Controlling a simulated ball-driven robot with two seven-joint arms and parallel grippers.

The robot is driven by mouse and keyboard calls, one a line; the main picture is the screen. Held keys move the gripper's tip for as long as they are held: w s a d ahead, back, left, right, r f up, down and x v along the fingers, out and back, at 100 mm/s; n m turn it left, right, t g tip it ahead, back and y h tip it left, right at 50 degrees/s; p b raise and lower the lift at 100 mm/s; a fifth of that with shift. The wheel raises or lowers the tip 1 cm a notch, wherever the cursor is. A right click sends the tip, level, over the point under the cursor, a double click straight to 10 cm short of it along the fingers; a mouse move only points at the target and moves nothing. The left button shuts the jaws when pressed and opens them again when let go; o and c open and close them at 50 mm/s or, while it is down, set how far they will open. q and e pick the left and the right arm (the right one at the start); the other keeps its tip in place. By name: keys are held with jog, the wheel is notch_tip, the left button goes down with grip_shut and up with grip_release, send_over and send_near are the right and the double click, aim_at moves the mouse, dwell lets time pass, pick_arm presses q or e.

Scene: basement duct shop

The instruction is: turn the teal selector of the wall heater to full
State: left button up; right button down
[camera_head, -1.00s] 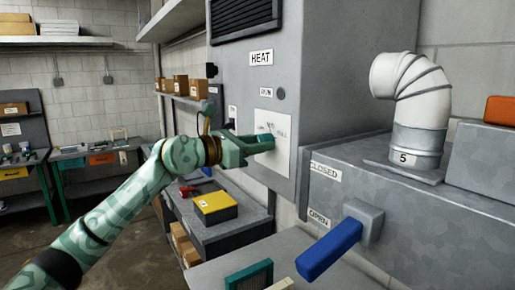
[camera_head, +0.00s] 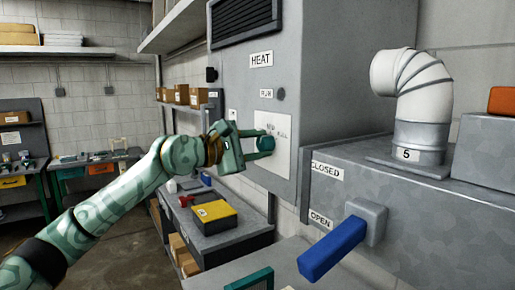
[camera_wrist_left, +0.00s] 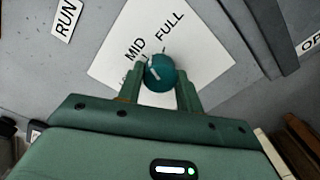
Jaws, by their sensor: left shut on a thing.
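The teal selector (camera_head: 266,143) is a round knob on a white plate (camera_head: 283,128) on the front of the grey wall heater (camera_head: 290,60). My left gripper (camera_head: 262,144) reaches it from the left, its two fingers closed around the knob. In the left wrist view the selector (camera_wrist_left: 166,72) sits between the fingertips (camera_wrist_left: 160,80), with a white mark on its left side. The words MID and FULL show on the plate above it. A finger hides part of the plate, and I cannot tell exactly which word the mark points to.
Below my left arm, a yellow-topped box (camera_head: 215,212) sits on a grey bench (camera_head: 240,233).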

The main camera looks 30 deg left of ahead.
pick_arm(q)
jog(key=m, duration=0.4)
jog(key=shift+f+m+b, duration=0.1)
jog(key=shift+m+b, duration=0.25)
jog(key=shift+m, duration=1.75)
jog(key=o, duration=1)
jog(key=b+v, duration=0.7)
jog(key=v, duration=0.9)
jog(key=shift+s+d, duration=0.15)
jog(key=shift+s, duration=0.1)
